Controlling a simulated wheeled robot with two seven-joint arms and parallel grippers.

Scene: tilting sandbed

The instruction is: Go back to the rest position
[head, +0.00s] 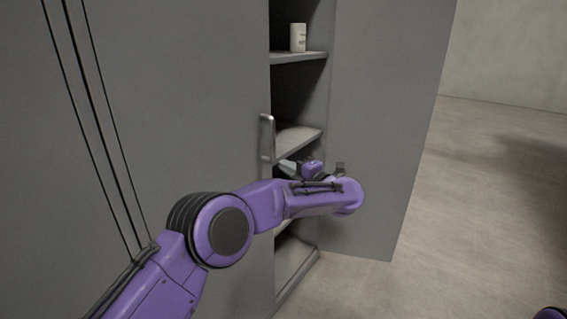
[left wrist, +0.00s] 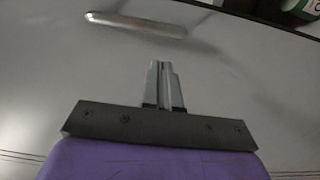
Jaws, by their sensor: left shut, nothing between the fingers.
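My left arm, purple with black joints, reaches in from the left in the head view. Its gripper (head: 288,167) is in front of the cabinet opening, close to the closed door's handle and partly hidden by my own wrist. In the left wrist view the two grey fingers (left wrist: 164,88) are together with nothing between them. A pale door surface (left wrist: 70,70) fills most of that view behind the fingers. My right gripper is not in view.
A grey cabinet has its left door (head: 190,110) closed and its right door (head: 385,120) standing open. The left door has a metal handle (head: 267,137), which also shows in the left wrist view (left wrist: 135,25). A white bottle (head: 298,38) stands on an upper shelf (head: 300,57). Clear floor (head: 490,200) lies to the right.

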